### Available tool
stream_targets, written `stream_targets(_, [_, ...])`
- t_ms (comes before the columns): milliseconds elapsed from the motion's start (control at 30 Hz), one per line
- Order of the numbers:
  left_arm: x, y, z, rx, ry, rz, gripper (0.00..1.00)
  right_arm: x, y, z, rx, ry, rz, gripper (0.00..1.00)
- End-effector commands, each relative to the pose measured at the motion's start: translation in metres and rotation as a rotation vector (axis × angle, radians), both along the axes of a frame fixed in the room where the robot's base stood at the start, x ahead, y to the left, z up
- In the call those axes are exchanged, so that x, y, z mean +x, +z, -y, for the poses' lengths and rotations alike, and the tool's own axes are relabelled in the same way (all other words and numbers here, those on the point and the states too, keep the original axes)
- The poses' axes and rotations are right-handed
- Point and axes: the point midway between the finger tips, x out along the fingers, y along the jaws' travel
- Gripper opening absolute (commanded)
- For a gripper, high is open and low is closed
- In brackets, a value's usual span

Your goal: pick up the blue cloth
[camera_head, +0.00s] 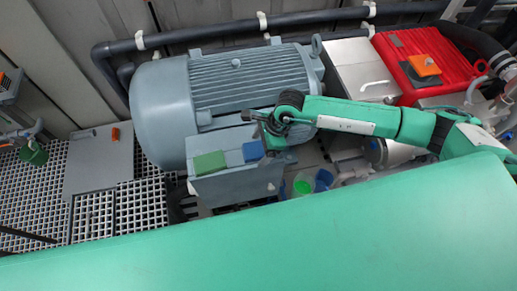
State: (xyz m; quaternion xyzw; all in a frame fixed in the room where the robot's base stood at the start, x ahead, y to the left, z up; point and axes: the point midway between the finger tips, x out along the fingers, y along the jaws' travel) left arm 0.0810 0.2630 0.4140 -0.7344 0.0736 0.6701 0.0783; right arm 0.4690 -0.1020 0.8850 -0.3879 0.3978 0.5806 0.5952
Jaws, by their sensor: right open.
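The blue cloth (253,150) lies as a small square on top of the grey box at the side of the big grey motor. A green cloth (209,163) lies to its left on the same box. My right gripper (266,128) is just above and right of the blue cloth in the picture. It is open, and I see nothing held in it. Its fingers are small and dark, so I cannot tell if they touch the cloth. My left gripper is out of view.
The grey motor (233,85) stands behind the box. A red case (428,62) with an orange item on it is at the upper right. A green container (302,185) and a blue one (323,180) stand low, right of the box. White floor grating (95,218) lies at the left.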

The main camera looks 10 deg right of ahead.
Motion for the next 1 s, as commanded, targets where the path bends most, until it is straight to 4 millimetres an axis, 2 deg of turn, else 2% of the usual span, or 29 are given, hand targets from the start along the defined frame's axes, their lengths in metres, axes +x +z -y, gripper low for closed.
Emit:
stream_targets(467, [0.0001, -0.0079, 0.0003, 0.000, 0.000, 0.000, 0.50, 0.0003, -0.0043, 0.0001, 0.000, -0.001, 0.000, 0.82])
stream_targets(700, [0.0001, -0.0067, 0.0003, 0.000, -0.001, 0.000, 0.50, 0.0001, -0.0034, 0.0001, 0.000, -0.001, 0.000, 0.35])
stream_targets(1000, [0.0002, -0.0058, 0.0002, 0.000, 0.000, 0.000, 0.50, 0.0001, -0.0027, 0.0001, 0.000, 0.000, 0.000, 0.34])
